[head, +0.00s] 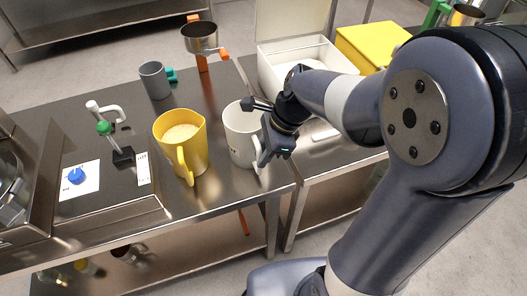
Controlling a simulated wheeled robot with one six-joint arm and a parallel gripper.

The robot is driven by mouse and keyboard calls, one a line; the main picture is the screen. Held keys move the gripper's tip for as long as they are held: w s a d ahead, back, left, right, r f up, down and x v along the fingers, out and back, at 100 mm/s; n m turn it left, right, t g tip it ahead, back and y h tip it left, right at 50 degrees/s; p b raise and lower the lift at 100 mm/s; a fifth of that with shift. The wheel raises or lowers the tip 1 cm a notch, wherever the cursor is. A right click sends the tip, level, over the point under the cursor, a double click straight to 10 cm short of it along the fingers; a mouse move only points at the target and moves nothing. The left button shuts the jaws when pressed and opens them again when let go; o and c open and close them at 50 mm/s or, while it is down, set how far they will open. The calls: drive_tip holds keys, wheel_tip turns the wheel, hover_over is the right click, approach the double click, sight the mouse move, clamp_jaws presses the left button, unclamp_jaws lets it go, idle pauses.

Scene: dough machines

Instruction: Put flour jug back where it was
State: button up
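A white jug (240,135) stands upright at the right end of the metal table, close to its edge. A yellow jug (181,140) with pale, flour-like contents stands to its left, its handle facing the front. No label shows which of the two is the flour jug. My gripper (259,130) is at the right side of the white jug, by its handle. The two fingers look spread well apart, one near the rim and one lower by the handle. Whether they touch the jug is hard to tell, and part of the handle is hidden behind the gripper.
A grey cup (155,81) and a metal pan on an orange stand (200,39) stand behind. A machine with a blue knob (76,176) is at left. An open white bin (270,71) and a yellow box (366,46) stand at right, past a gap between tables.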

drive_tip(key=shift+o, duration=1.3)
drive_tip(key=shift+r, duration=0.15)
drive_tip(key=p+v, duration=0.1)
drive_tip(key=v, duration=1.1)
